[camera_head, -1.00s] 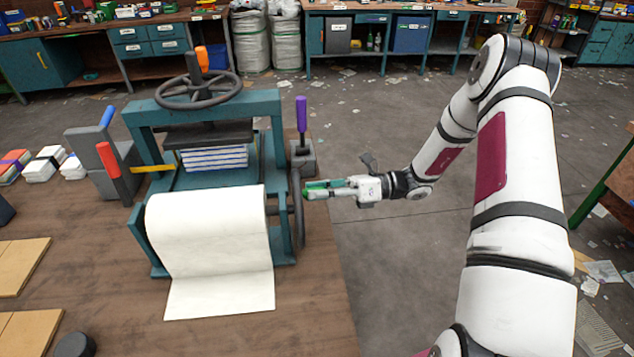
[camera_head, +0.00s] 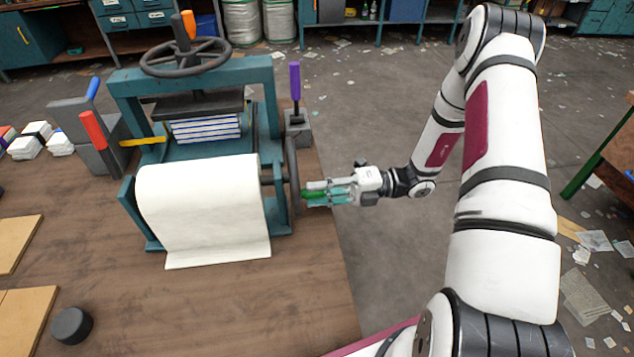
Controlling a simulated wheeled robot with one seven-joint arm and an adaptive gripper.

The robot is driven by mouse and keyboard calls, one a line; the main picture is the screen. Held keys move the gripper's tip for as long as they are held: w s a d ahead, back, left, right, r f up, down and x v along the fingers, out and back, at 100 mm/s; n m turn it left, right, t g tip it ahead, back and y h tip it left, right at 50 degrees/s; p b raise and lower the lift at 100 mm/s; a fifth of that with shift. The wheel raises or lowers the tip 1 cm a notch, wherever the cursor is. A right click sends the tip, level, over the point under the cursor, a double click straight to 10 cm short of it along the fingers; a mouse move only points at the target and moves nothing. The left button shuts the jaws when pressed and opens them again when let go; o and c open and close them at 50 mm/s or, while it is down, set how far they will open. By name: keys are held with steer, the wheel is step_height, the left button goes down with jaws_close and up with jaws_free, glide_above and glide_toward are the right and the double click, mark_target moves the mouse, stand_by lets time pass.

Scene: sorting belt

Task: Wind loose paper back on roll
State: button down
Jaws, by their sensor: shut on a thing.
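A white paper roll (camera_head: 200,205) sits in the front of a teal press (camera_head: 262,95). Its loose end hangs down and lies a short way onto the wooden table. A dark hand wheel (camera_head: 291,172) stands upright at the right end of the roll's shaft. My gripper (camera_head: 306,194) reaches in from the right and is shut on a green crank handle (camera_head: 312,194) at the wheel's lower part. The fingers partly hide the handle.
A large horizontal wheel (camera_head: 186,57) tops the press, with striped stock clamped below. A purple lever (camera_head: 295,82) stands right of the press, and a red-handled block (camera_head: 95,130) stands left. A black puck (camera_head: 72,325) and boards (camera_head: 22,318) lie front left. The table's front middle is bare.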

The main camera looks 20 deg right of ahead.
steer(key=s+m, duration=0.2)
steer(key=m, duration=0.1)
steer(key=shift+a+f, duration=0.15)
steer(key=shift+f, duration=0.05)
steer(key=m, duration=0.1)
steer(key=s+m, duration=0.2)
steer(key=shift+s+a+r+m, duration=0.1)
steer(key=shift+a+r+m, duration=0.1)
steer(key=shift+a+m, duration=0.1)
steer(key=s+m, duration=0.1)
steer(key=s+r+m+p, duration=0.1)
steer(key=m, duration=0.1)
steer(key=shift+a, duration=0.15)
steer(key=shift+s+a+r+m, duration=0.1)
steer(key=shift+s+r+m, duration=0.25)
steer(key=shift+m, duration=0.5)
steer(key=shift+s+a+r+m, duration=0.1)
steer(key=shift+s+r+m, duration=0.25)
steer(key=shift+m, duration=0.5)
steer(key=c, duration=1.4)
jaws_free()
steer(key=shift+o, duration=0.2)
steer(key=shift+d, duration=0.2)
steer(key=s+d, duration=0.2)
steer(key=d, duration=0.9)
steer(key=shift+s+d, duration=0.2)
steer(key=shift+d, duration=0.05)
